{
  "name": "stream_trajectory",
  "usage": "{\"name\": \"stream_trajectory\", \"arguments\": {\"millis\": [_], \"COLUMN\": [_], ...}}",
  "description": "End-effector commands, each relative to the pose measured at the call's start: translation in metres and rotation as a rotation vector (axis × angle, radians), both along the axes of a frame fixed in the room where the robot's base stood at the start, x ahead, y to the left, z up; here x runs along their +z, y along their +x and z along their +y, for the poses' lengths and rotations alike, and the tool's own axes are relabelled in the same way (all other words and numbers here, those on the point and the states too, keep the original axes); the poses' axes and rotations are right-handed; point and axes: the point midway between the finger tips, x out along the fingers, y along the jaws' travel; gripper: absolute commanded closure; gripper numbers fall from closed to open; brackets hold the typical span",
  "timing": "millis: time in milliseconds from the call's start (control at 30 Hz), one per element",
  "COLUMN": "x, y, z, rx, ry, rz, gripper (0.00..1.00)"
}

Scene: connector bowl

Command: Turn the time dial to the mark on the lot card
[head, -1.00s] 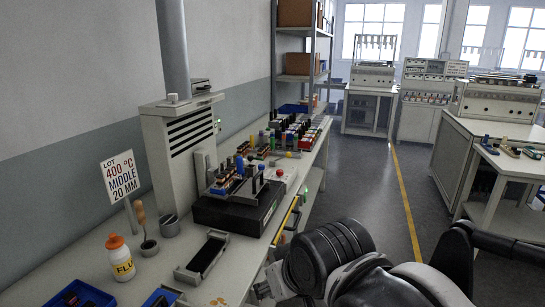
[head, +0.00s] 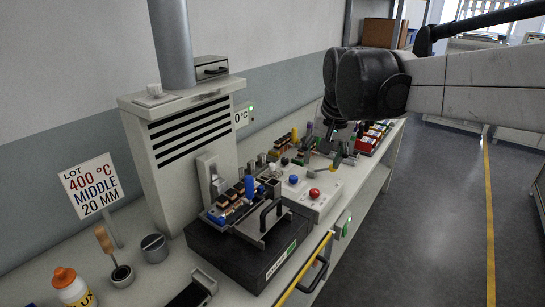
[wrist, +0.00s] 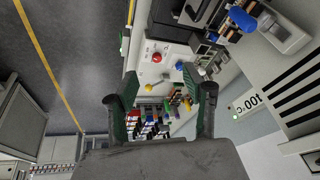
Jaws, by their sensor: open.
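The lot card (head: 92,185) stands at the left of the bench and reads "LOT 400 °C MIDDLE 20 MM". No dial marks are legible. My gripper (wrist: 160,80) is open and empty above this area, with the box between its fingers in the wrist view. My wrist partly covers the bench behind in the head view.
A dark unit (head: 240,252) with a handled tray is in front. A bottle (head: 70,287) and grey round pot (head: 154,248) stand near the card. The aisle is clear.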

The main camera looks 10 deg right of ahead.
Motion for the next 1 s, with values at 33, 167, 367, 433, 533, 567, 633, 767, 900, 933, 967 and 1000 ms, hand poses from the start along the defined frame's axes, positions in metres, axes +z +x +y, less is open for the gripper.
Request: {"name": "stream_trajectory", "arguments": {"millis": [33,167,367,433,533,567,633,767,900,933,967,1000], "x": [0.004,0.005,-0.003,-0.008,-0.019,-0.022,-0.032,-0.052,-0.078,-0.083,-0.088,-0.095], "y": [0.018,0.058,0.119,0.139,0.167,0.175,0.194,0.227,0.257,0.262,0.267,0.273], "z": [0.0,0.0,0.0,0.0,0.0,0.0,0.0,0.0,0.0,0.0,0.001,0.0], "rx": [-0.018,-0.071,-0.156,-0.187,-0.229,-0.243,-0.274,-0.331,-0.39,-0.401,-0.412,-0.426], "ry": [0.007,0.026,0.05,0.057,0.066,0.069,0.074,0.081,0.086,0.087,0.088,0.089], "rz": [0.017,0.06,0.126,0.15,0.183,0.193,0.216,0.258,0.301,0.31,0.318,0.327], "gripper": [0.54,0.54,0.54,0.54,0.54,0.54,0.54,0.54,0.54,0.54,0.54,0.54]}}
